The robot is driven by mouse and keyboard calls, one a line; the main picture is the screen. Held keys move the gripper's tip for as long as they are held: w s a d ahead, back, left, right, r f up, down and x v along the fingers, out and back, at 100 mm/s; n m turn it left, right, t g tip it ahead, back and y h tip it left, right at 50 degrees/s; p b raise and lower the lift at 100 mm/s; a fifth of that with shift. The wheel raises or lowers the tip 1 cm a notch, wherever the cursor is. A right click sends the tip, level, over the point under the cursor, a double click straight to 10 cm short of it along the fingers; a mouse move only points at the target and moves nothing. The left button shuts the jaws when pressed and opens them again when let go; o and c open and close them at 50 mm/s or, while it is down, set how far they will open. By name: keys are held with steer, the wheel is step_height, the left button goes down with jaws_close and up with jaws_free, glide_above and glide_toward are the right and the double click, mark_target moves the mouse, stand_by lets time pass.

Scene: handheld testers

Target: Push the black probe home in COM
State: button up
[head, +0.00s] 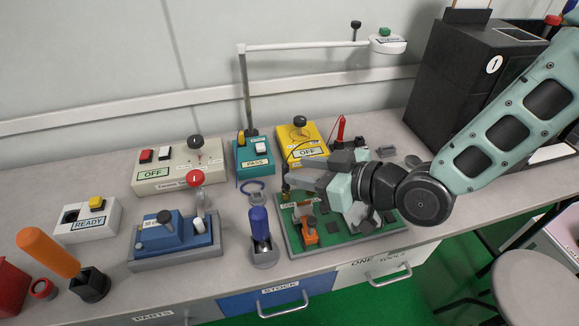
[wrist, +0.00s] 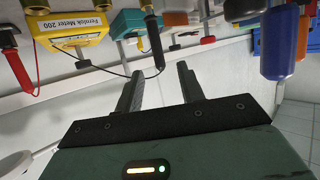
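The black probe (wrist: 153,42) shows in the wrist view just beyond and between my fingertips, with clear gaps to both fingers. A thin black cable runs from it toward the yellow meter (wrist: 75,25). In the head view the yellow meter (head: 300,134) stands at the back, its label reading OFF. My gripper (head: 292,178) is open and empty in front of the meter, low over the green board. I cannot make out the COM socket or how far the probe sits in anything. The red probe (head: 341,128) stands upright right of the meter; the wrist view shows it too (wrist: 17,66).
A teal tester (head: 254,158) marked PASS stands left of the meter. The green board (head: 345,240) with parts lies beneath my gripper. A blue-handled tool (head: 259,222) stands upright to the left. A white lamp arm (head: 300,46) crosses above. A black cabinet (head: 455,80) is at right.

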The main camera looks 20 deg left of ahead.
steer(key=p+v, duration=1.2)
steer(key=p, duration=0.1)
steer(key=shift+d, duration=0.15)
steer(key=shift+s+r, duration=0.1)
stand_by(0.4)
